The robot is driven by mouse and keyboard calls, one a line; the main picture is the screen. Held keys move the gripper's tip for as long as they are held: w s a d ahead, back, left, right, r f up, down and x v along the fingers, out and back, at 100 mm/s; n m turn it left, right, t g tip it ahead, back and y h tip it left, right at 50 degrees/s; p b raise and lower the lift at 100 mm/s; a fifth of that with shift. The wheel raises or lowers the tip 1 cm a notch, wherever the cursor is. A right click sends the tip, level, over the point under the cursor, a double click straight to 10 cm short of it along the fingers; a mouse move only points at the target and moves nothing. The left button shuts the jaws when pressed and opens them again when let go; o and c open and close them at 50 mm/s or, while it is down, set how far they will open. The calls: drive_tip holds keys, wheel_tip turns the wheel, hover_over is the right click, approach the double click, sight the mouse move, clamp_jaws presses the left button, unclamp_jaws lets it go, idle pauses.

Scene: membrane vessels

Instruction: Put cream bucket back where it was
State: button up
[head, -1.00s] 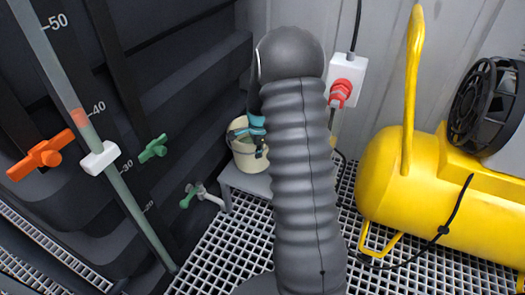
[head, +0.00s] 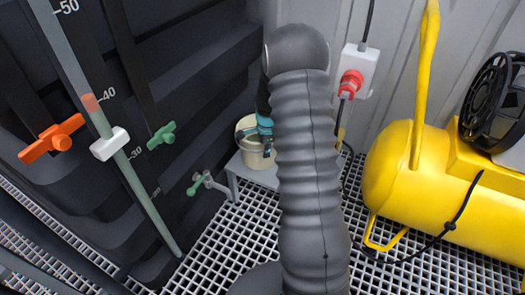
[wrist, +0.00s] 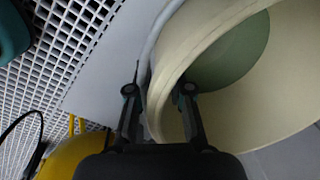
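The cream bucket (head: 253,160) stands on a low grey stand (head: 262,178) in the corner, partly hidden behind my arm in the head view. In the wrist view the bucket (wrist: 235,105) fills the right side, its mouth facing the camera, with a greenish patch inside. My gripper (wrist: 158,90) straddles the bucket's rim. One finger is outside the wall, over the stand, and the other is inside the mouth. A gap shows between the outer finger and the wall, so the gripper looks open. In the head view my gripper (head: 265,148) is at the bucket, mostly hidden.
A yellow compressor (head: 400,185) stands on the grating to the right. A green-handled tap (head: 205,184) sticks out from the dark tank left of the stand. A white socket with a red plug (head: 351,82) is on the wall. Grating floor (head: 215,255) in front is clear.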

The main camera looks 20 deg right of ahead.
drive_tip(key=shift+r, duration=0.1)
drive_tip(key=s+a+r+n, duration=0.2)
drive_tip(key=r, duration=0.8)
drive_tip(key=s+a+r+n, duration=0.1)
drive_tip(key=s+a+r, duration=0.15)
drive_tip(key=r, duration=0.65)
drive_tip(key=s+a+r+n+t, duration=0.2)
drive_tip(key=s+a+r+n, duration=0.35)
drive_tip(key=s+r, duration=0.35)
drive_tip(key=s+a+r+n+t, duration=0.1)
drive_tip(key=s+a+n, duration=0.2)
drive_tip(key=s, duration=0.6)
drive_tip(key=s+a+r+n+t, duration=0.1)
drive_tip(key=s+a+n, duration=0.3)
drive_tip(key=s+n, duration=0.4)
drive_tip(key=shift+v, duration=0.95)
drive_tip(key=shift+s+f, duration=0.1)
drive_tip(key=shift+s, duration=0.1)
